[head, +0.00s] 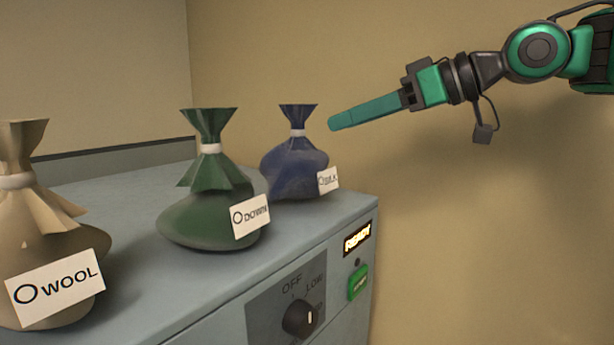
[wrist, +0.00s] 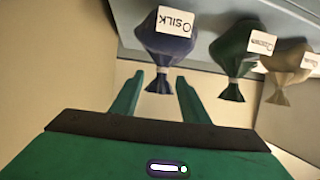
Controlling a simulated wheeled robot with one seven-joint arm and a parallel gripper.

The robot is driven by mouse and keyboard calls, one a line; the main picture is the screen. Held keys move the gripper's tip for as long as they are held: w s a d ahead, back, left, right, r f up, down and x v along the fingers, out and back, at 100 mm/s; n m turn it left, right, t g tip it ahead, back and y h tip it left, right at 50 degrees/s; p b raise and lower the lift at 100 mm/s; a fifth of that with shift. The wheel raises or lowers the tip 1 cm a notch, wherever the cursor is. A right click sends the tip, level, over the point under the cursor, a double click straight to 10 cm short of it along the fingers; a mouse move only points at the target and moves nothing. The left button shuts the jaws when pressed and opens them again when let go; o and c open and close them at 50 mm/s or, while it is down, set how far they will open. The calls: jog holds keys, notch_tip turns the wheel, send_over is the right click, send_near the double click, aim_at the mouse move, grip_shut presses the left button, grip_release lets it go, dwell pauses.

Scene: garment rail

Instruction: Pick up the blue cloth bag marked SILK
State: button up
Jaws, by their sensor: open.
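The blue cloth bag (head: 294,168) stands upright at the far end of the cabinet top, tied at the neck. Its tag is angled and hard to read in the head view; in the wrist view the blue bag (wrist: 166,48) shows a tag reading SILK, upside down. My gripper (head: 332,124) is to the right of the bag's neck, level with it and apart from it. In the wrist view my gripper (wrist: 160,78) is open and empty, with the bag's gathered top just ahead, between the lines of the two fingers. Nothing hides the bag's neck.
A green bag (head: 210,190) tagged DOWN stands beside the blue one, and a beige bag (head: 45,240) tagged WOOL is nearer. The cabinet (head: 130,240) has a dial (head: 299,318), a green button (head: 358,282) and a lit READY sign (head: 357,238). A wall rises behind.

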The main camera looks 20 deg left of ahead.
aim_at(298, 137)
jog(key=shift+g, duration=0.3)
jog(key=shift+a+r+x, duration=0.1)
jog(key=shift+r+x, duration=0.15)
jog(key=shift+x, duration=1.6)
jog(key=shift+a+r+x, duration=0.1)
jog(key=shift+r+x, duration=0.1)
jog(key=shift+x, duration=1.6)
jog(key=shift+a+r+x, duration=0.1)
jog(key=shift+r+x, duration=0.15)
jog(key=shift+x, duration=1.6)
grip_shut()
jog(key=shift+f, duration=0.15)
